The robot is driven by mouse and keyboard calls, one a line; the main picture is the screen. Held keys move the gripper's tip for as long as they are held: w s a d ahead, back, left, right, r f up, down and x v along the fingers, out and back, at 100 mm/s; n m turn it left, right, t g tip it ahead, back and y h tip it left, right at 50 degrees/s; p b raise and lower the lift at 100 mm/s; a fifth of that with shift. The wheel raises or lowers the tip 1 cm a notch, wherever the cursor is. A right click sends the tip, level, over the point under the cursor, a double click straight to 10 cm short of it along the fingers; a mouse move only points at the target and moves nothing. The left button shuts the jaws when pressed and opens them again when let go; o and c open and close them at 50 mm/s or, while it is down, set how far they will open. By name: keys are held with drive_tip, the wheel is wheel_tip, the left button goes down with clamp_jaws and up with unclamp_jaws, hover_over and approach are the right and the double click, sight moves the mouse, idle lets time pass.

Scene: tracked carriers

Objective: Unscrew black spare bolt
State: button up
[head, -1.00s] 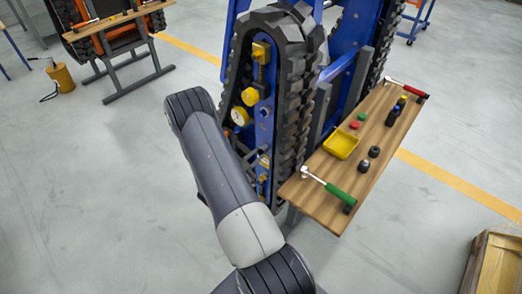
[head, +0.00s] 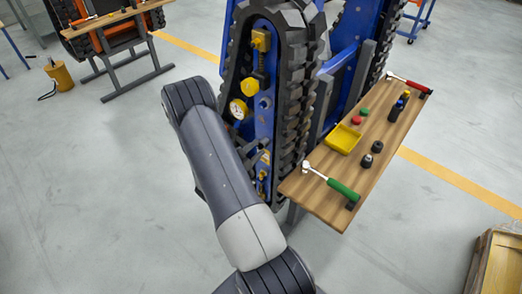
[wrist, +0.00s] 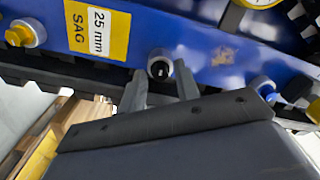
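The black bolt (wrist: 160,68) shows in the wrist view as a dark round head inside a grey ring on the blue side plate (wrist: 215,55) of the tracked carrier. My gripper (wrist: 160,78) is open, with one finger to the left and one to the right of the bolt in the picture. Nothing is held between the fingers. I cannot tell whether the fingertips touch the ring. In the head view my arm hides the gripper and the bolt; the blue plate (head: 266,125) shows beyond it.
A yellow "25 mm SAG" label (wrist: 97,31), a yellow-headed fitting (wrist: 19,36) and a blue-centred fitting (wrist: 264,86) sit beside the bolt. A gauge (head: 238,109) is on the carrier. A wooden bench (head: 320,200) with tools and a yellow tray (head: 344,138) stands right.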

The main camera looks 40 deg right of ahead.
drive_tip(key=m+b, duration=0.2)
drive_tip(key=m, duration=0.2)
drive_tip(key=m+b, duration=0.8)
drive_tip(key=m, duration=0.1)
drive_tip(key=shift+f+m, duration=0.1)
drive_tip(key=shift+m, duration=0.2)
drive_tip(key=m+b, duration=0.9)
drive_tip(key=b, duration=0.1)
drive_tip(key=shift+m+b, duration=0.4)
